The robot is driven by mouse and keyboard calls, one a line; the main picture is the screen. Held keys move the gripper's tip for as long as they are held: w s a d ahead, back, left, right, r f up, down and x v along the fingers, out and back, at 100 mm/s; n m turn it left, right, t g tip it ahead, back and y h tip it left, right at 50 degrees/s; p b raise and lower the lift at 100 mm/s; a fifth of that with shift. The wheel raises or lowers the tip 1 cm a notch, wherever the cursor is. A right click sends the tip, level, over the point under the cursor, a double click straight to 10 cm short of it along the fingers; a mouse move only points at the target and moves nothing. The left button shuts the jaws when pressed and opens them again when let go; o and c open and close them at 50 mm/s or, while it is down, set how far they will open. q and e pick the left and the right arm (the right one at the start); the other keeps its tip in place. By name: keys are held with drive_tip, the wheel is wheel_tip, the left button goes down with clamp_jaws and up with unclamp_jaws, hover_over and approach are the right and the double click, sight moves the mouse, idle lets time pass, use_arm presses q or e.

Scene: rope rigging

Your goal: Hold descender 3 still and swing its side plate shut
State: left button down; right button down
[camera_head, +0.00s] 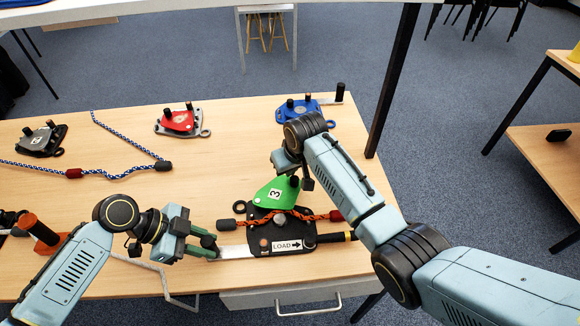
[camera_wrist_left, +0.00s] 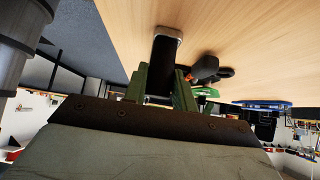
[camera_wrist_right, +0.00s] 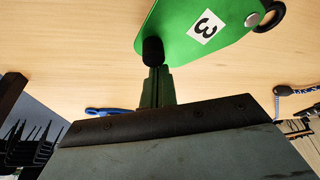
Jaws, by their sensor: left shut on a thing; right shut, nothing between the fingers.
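Descender 3 lies at the table's front edge. Its black body (camera_head: 262,238) carries a white LOAD label. Its green side plate (camera_head: 272,194), marked 3, is swung out toward the back, leaving much of the body uncovered. An orange rope (camera_head: 310,215) runs across the body. My left gripper (camera_head: 214,248) is shut on a dark bar with a pale rim (camera_wrist_left: 166,34), at the descender's left end. My right gripper (camera_wrist_right: 157,82) is shut and empty, its fingertips at the black knob (camera_wrist_right: 153,50) on the green plate; whether they touch I cannot tell. My right arm partly hides it in the head view.
A red descender (camera_head: 180,122), a blue descender (camera_head: 303,106) and a dark grey one (camera_head: 42,140) stand farther back. A blue-white rope (camera_head: 122,133) lies at left.

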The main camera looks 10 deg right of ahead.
sight(296, 180)
drive_tip(key=shift+s+d, duration=0.1)
drive_tip(key=shift+s, duration=0.05)
drive_tip(key=shift+s+d+m+h, duration=0.25)
drive_tip(key=shift+s+m, duration=0.4)
drive_tip(key=shift+m, duration=0.15)
drive_tip(key=shift+s+d+m+h, duration=0.25)
drive_tip(key=shift+s+m, duration=0.4)
drive_tip(key=shift+m, duration=0.15)
drive_tip(key=shift+m+h, duration=0.3)
drive_tip(key=shift+m, duration=0.4)
drive_tip(key=s, duration=0.5)
drive_tip(key=shift+d, duration=0.25)
drive_tip(key=shift+s+a, duration=0.25)
drive_tip(key=shift+s, duration=0.45)
drive_tip(key=shift+s+a, duration=0.2)
drive_tip(key=shift+s, duration=0.5)
drive_tip(key=shift+s+a, duration=0.45)
drive_tip(key=shift+s, duration=0.3)
drive_tip(key=shift+s, duration=0.1)
